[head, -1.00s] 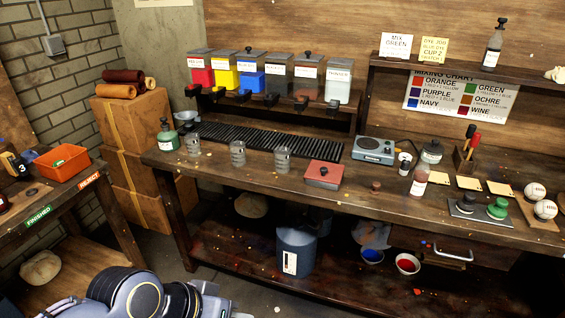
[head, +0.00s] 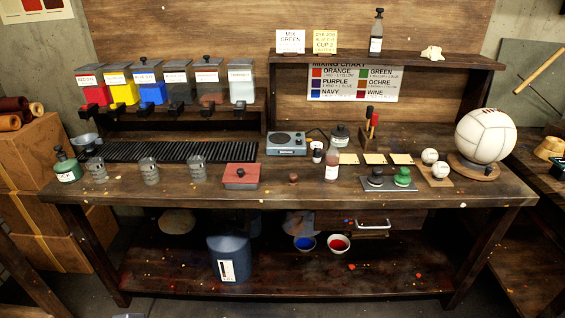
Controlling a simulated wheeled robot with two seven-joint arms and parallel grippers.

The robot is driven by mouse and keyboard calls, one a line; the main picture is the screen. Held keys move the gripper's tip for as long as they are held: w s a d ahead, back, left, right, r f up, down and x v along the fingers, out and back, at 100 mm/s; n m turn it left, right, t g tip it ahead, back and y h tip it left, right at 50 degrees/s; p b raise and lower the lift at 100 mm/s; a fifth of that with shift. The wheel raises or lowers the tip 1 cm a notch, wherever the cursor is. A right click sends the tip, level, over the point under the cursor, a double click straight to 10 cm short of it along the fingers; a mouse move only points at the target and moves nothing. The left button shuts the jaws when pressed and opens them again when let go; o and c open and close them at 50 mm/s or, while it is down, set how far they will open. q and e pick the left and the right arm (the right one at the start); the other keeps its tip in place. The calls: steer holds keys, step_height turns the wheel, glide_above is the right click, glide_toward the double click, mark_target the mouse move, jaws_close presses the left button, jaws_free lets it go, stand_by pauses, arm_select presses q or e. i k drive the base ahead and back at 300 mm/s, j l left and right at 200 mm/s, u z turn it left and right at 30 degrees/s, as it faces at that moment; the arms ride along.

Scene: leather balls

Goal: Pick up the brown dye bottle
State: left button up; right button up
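No bottle carries a readable label naming brown dye. A green bottle with a dark pump top (head: 67,166) stands at the bench's left end. Neither of my grippers is in view.
Several glass cups (head: 148,170), a red-lidded box (head: 240,176), a scale (head: 286,143) and small white balls (head: 430,156) share the bench. A large white ball (head: 485,136) sits at its right end. Dye dispensers (head: 153,90) stand behind. Bare bench shows along the front.

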mark_target(333, 157)
steer(key=i+j+z, duration=0.35)
steer(key=i, duration=0.15)
steer(key=i+j+z, duration=0.4)
steer(key=j, duration=0.15)
steer(key=i+j+z, duration=0.35)
steer(key=j, duration=0.25)
